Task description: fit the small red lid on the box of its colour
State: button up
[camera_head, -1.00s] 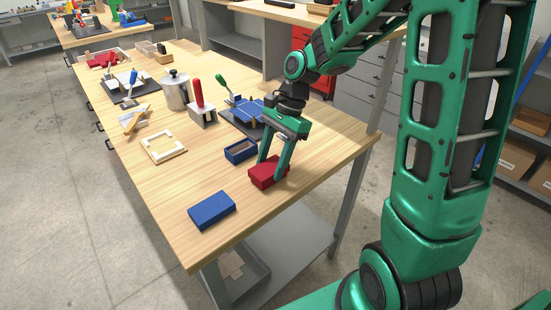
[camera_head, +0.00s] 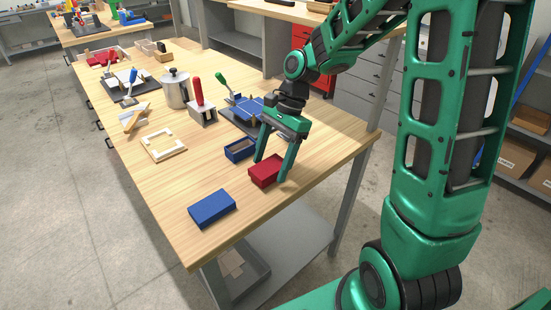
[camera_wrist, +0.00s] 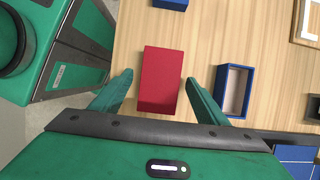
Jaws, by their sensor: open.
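The small red lid (camera_head: 266,165) shows as a flat, unbroken red top on a red block near the table's right edge. In the wrist view the red lid (camera_wrist: 161,75) fills the space ahead between my fingers. The red box's inside is hidden, and I cannot make out a seam between lid and box. My gripper (camera_head: 271,170) is open, with one finger on each side of the red block. In the wrist view my gripper (camera_wrist: 160,78) shows gaps between both fingers and the red sides.
An open blue box (camera_head: 240,151) stands just behind the red block, close to one finger. A closed blue block (camera_head: 211,209) lies toward the front edge. A dark board with a blue sheet (camera_head: 250,108), a red-handled tool (camera_head: 196,92) and a metal pot (camera_head: 175,90) stand farther back.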

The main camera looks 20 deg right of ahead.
jog(key=shift+r, duration=0.1)
jog(key=v, duration=1.1)
jog(key=s+d+f+n+h, duration=0.1)
jog(key=s+d, duration=0.3)
jog(key=s, duration=0.4)
jog(key=s+d+f+n+t+h, duration=0.1)
jog(key=s+d+n, duration=0.3)
jog(key=s, duration=0.4)
jog(key=s+d+f+n+h, duration=0.2)
jog(key=s+d+n, duration=0.1)
jog(key=s+d, duration=0.3)
jog(key=s, duration=0.2)
jog(key=shift+s+d, duration=0.2)
jog(key=shift+s, duration=0.15)
jog(key=shift+w+f, duration=0.25)
jog(key=shift+w, duration=0.4)
